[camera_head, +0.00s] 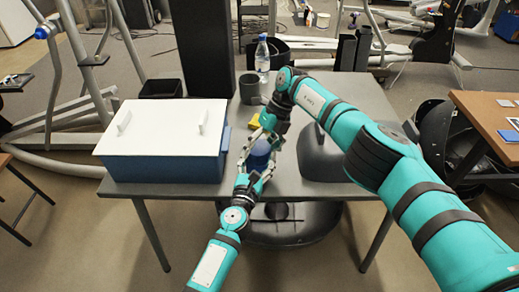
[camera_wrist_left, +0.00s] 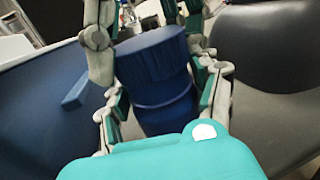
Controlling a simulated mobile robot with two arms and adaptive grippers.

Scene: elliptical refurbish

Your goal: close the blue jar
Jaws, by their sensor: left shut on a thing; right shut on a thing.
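The blue jar (camera_head: 259,160) is at the front edge of the grey table, between both of my grippers. In the left wrist view its body (camera_wrist_left: 166,112) is between the fingers of my left gripper (camera_head: 256,176), which is shut on it. A wider blue lid (camera_wrist_left: 155,58) sits on top of the body, looking slightly tilted in this view. My right gripper (camera_head: 262,143) comes from above, its fingers on both sides of the lid, and is shut on it. The fingers hide part of the jar in the head view, and I cannot tell whether the lid is fully seated.
A blue box with a white lid (camera_head: 165,125) stands left on the grey table (camera_head: 225,188). A dark grey rounded object (camera_head: 322,158) is close on the right. Behind are a grey mug (camera_head: 250,88), a yellow item (camera_head: 254,121) and a water bottle (camera_head: 262,57).

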